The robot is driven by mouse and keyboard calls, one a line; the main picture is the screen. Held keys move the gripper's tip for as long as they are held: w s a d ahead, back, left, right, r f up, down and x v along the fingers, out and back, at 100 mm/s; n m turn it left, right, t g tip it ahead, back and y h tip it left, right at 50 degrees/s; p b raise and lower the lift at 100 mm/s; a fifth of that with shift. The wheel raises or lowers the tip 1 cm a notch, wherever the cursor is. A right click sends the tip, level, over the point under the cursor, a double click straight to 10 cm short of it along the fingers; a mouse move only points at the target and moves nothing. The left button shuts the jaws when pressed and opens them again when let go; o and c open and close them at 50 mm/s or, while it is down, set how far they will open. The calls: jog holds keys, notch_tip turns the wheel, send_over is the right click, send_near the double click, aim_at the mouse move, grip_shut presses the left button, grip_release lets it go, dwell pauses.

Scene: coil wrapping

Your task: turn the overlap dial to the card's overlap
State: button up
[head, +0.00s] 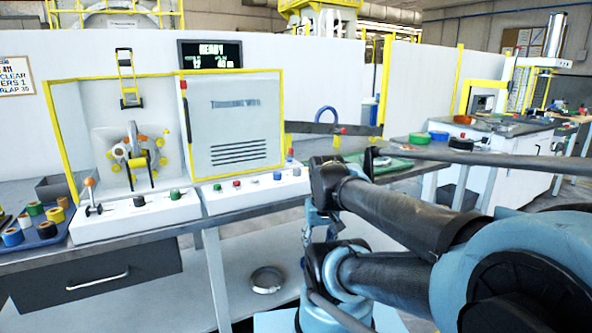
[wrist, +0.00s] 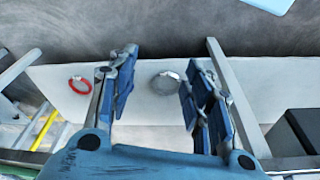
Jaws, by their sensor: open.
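The card (head: 15,80) hangs at the left edge of the head view, partly cut off; its last line seems to end in "RLAP 30". Dark and green knobs (head: 175,195) sit on the left white console, and several small controls (head: 236,184) line the right console. I cannot tell which is the overlap dial. The display (head: 210,54) reads "READY" above small, unclear figures. My gripper (wrist: 160,64) is open and empty in the wrist view, pointing toward the low shelf and floor, away from the knobs. In the head view my arm hides it.
The wrapping machine has a yellow-framed opening with a coil (head: 135,157) and a closed white door (head: 233,120). A lever (head: 91,190) stands left of the knobs. A tray of coloured rolls (head: 40,238) lies at far left. A silver disc (head: 267,280) rests on the lower shelf.

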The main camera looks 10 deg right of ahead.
jog(key=w+r+m+g, duration=0.1)
jog(key=w+r+m, duration=0.3)
jog(key=w+r, duration=1.15)
notch_tip(320, 180, up, 12)
jog(key=m+g, duration=0.1)
jog(key=m, duration=0.4)
send_over(297, 169)
notch_tip(297, 169, down, 17)
jog(key=shift+r, duration=0.15)
jog(key=shift+c, duration=0.4)
jog(key=c, duration=1)
